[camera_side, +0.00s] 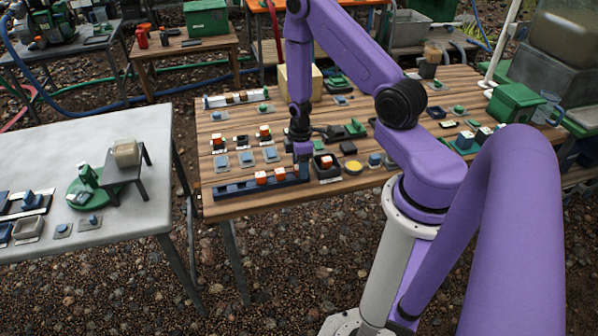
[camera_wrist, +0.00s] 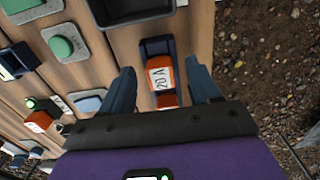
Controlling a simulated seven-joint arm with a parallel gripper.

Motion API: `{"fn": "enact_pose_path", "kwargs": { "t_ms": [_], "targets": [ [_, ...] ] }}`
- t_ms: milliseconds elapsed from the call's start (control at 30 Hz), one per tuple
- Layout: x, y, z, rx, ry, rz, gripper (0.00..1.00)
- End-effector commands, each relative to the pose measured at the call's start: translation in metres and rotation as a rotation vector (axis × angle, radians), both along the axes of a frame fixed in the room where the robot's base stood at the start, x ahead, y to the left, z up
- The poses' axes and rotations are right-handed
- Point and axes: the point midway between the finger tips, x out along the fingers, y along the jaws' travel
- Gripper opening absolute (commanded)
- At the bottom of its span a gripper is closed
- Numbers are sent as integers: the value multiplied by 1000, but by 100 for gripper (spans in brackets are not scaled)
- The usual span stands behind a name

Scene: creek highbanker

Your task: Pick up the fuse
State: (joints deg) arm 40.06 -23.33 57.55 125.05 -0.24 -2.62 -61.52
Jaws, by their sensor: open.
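An orange fuse (camera_wrist: 160,77) with a white "20 A" label sits in a dark blue holder (camera_wrist: 157,45) in the wrist view. A second orange piece (camera_wrist: 168,100) lies just behind it, partly hidden by my gripper. My gripper (camera_wrist: 159,66) is open, with one finger on each side of the labelled fuse and gaps showing. In the side view my gripper (camera_side: 302,153) hangs over the right end of a dark blue rail (camera_side: 232,187) holding orange-and-white fuses (camera_side: 261,178). From the side, the space between its fingertips is too small to make out.
A dark tray (camera_side: 327,168) with an orange-topped piece stands right of my gripper. Several blue and green parts on grey plates (camera_side: 246,158) lie behind the rail. The wooden table's (camera_side: 235,207) front edge is close. A grey table (camera_side: 120,225) stands at left.

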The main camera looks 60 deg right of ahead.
Motion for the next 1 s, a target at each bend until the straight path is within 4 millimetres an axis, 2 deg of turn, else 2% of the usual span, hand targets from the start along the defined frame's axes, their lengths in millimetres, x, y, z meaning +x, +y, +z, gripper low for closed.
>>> {"fn": "enact_pose_path", "kwargs": {
  "t_ms": [33, 67, 200, 233, 667, 1000],
  "targets": [
    [0, 0, 0, 0, 0, 0, 62],
    [0, 0, 0, 0, 0, 0, 55],
    [0, 0, 0, 0, 0, 0, 10],
    [0, 0, 0, 0, 0, 0, 2],
    [0, 0, 5, 0, -1, 0, 2],
    [1, 0, 37, -2, -4, -1, 2]
  ]
}}
